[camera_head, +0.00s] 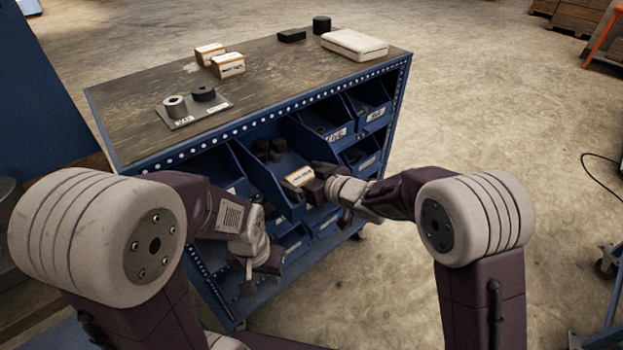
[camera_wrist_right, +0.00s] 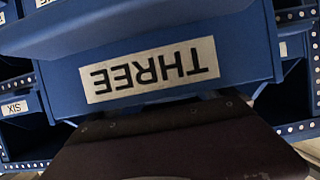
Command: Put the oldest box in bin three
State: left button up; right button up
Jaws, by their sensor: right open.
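A white-and-tan labelled box (camera_head: 298,177) sits at the front of an open blue bin, right by the tip of my right gripper (camera_head: 318,187). The right gripper is open; its fingertips are partly hidden, and I cannot tell whether they touch the box. In the right wrist view, a blue bin front (camera_wrist_right: 235,55) with an upside-down THREE label (camera_wrist_right: 150,70) fills the middle, just beyond my dark gripper body; the box is hidden there. Two similar boxes, one farther back (camera_head: 210,53) and one nearer (camera_head: 228,65), stand on the bench top. My left gripper (camera_head: 258,275) hangs low before the bench, apart from the boxes.
The blue bench (camera_head: 130,135) has rows of bins below. Its top holds a grey plate (camera_head: 205,114) with two cylinders, a white case (camera_head: 354,44), a black block (camera_head: 291,35) and a black cylinder (camera_head: 321,25). Dark cylinders (camera_head: 270,148) stand in a bin.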

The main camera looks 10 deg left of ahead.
jog(key=p+v, duration=0.2)
jog(key=v, duration=1)
jog(key=shift+w, duration=0.1)
jog(key=w+d+f+m+t+h, duration=0.1)
jog(key=d+f+m+h, duration=0.15)
jog(key=d, duration=0.25)
jog(key=w+d+f+m+h, duration=0.1)
jog(key=d+h, duration=0.2)
jog(key=d, duration=0.1)
jog(key=s+d+f+m+g+h, duration=0.2)
jog(key=s+d+f, duration=0.15)
jog(key=d, duration=0.25)
jog(key=s+d+f+m+g+h, duration=0.2)
jog(key=s+d+f+m+h, duration=0.15)
jog(key=d, duration=0.25)
jog(key=s+d+f+m+g, duration=0.2)
jog(key=s+g, duration=0.2)
jog(key=s, duration=0.8)
notch_tip(320, 180, up, 12)
jog(key=p, duration=1.2)
